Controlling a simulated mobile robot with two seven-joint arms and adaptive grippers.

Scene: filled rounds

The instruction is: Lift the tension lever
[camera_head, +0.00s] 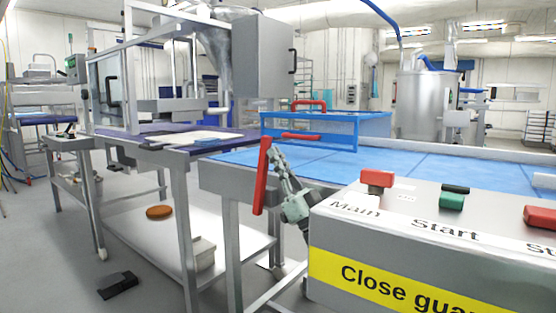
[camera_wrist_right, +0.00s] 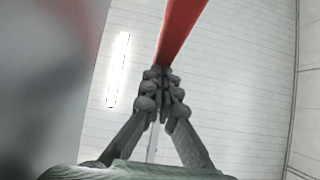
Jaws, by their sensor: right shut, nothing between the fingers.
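The tension lever is most likely the long red bar (camera_head: 262,178), standing nearly upright at the left end of the blue conveyor belt in the head view. It also shows as a red bar (camera_wrist_right: 182,28) in the right wrist view, running up from just past the fingertips. My right gripper (camera_head: 276,152) is just right of the bar's upper part, pointing up. Its fingers (camera_wrist_right: 160,75) are shut with nothing between them. The tips are close to the bar; I cannot tell if they touch it. My left gripper is not in view.
A grey control box (camera_head: 330,228) with a red Main switch (camera_head: 377,179) and a green Start button (camera_head: 452,201) stands at front right, close to my right gripper. A blue guard frame (camera_head: 330,130) with red handles stands over the belt (camera_head: 400,165). A black pedal (camera_head: 118,285) lies on the floor.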

